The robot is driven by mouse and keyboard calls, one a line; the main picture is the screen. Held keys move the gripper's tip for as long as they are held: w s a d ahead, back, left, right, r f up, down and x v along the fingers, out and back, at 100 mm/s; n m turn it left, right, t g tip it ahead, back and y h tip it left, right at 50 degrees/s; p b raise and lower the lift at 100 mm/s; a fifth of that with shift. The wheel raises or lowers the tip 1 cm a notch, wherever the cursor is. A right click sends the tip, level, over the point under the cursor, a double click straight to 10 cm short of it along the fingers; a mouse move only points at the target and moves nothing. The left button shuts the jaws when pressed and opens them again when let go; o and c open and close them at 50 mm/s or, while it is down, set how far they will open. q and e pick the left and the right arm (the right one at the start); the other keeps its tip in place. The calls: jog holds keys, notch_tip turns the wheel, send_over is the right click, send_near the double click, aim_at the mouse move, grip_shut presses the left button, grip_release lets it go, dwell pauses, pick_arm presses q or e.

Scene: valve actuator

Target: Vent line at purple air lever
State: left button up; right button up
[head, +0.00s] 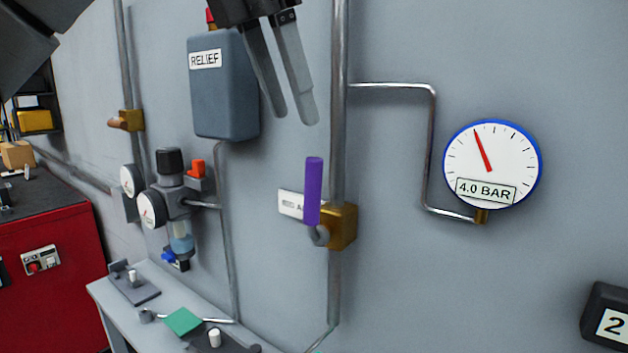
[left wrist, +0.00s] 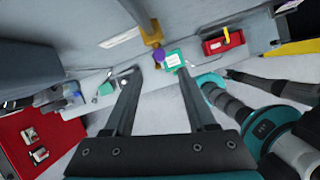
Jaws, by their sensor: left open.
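The purple air lever (head: 313,191) stands upright, in line with the pipe, on a brass valve body (head: 342,227) on the grey wall. A white label behind it is partly hidden by the lever. My left gripper (head: 295,119) comes in from the top, open and empty, above and apart from the lever. In the left wrist view the open fingers (left wrist: 155,78) point toward the wall, and the purple lever (left wrist: 159,56) shows small beyond them. The round gauge (head: 492,164) right of the valve has a red needle and reads 4.0 BAR. My right gripper is not clearly seen.
A blue-grey RELIEF box (head: 222,87) hangs left of the gripper. Below it are a regulator with small gauges (head: 170,200) and a bench (head: 147,313) with parts. A red cabinet (head: 50,250) stands at left. The wall between valve and gauge holds a thin bent pipe.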

aim_at(309, 160)
pick_arm(q)
jog(key=b+x, duration=0.1)
jog(key=x, duration=0.9)
jog(key=shift+f, duration=0.2)
grip_shut()
dwell(1.0)
